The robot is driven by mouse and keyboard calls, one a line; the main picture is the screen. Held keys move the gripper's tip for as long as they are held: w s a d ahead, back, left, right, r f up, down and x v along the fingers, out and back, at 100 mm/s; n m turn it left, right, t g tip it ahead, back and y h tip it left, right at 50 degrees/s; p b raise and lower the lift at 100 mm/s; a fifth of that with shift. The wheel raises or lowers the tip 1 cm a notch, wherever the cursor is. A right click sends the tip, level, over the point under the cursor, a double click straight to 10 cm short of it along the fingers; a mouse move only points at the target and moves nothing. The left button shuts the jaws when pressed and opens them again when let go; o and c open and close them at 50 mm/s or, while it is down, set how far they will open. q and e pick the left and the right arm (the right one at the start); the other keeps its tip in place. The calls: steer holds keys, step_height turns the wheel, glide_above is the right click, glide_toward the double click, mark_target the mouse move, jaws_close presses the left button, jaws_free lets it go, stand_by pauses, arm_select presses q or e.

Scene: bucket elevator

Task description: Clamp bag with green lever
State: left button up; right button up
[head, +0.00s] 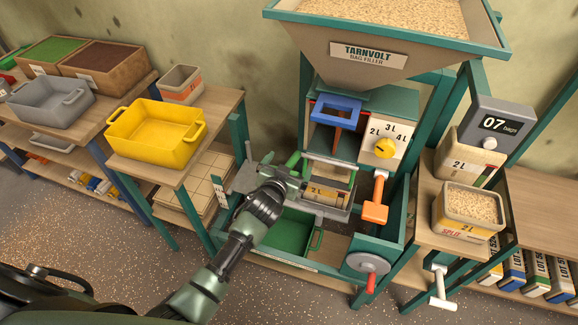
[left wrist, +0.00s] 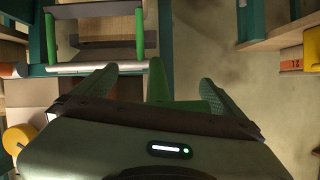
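The green lever (head: 293,160) stands at the left side of the bag filler, beside the clamp bars under the spout. A bag marked 2 L (head: 328,196) sits below the bars, partly hidden by my left gripper (head: 284,180). In the left wrist view my left gripper (left wrist: 158,78) is open, its two fingers spread. The green lever (left wrist: 156,84) shows between the fingers, with a gap visible on each side; I cannot tell if either finger touches it. My right gripper is in neither view.
The filler's hopper (head: 385,45) stands above. An orange lever (head: 376,200) and yellow dial (head: 384,148) are right of the bag. A green bin (head: 290,235) lies below. A yellow tub (head: 155,135) stands on the left table and a grain box (head: 468,210) on the right.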

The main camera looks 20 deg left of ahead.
arm_select(q)
steer(key=shift+f, duration=0.1)
steer(key=shift+s, duration=0.3)
steer(key=b+v, duration=0.1)
steer(key=v, duration=0.6)
steer(key=shift+r, duration=0.25)
steer(key=shift+s+a+f, duration=0.1)
steer(key=shift+s, duration=0.1)
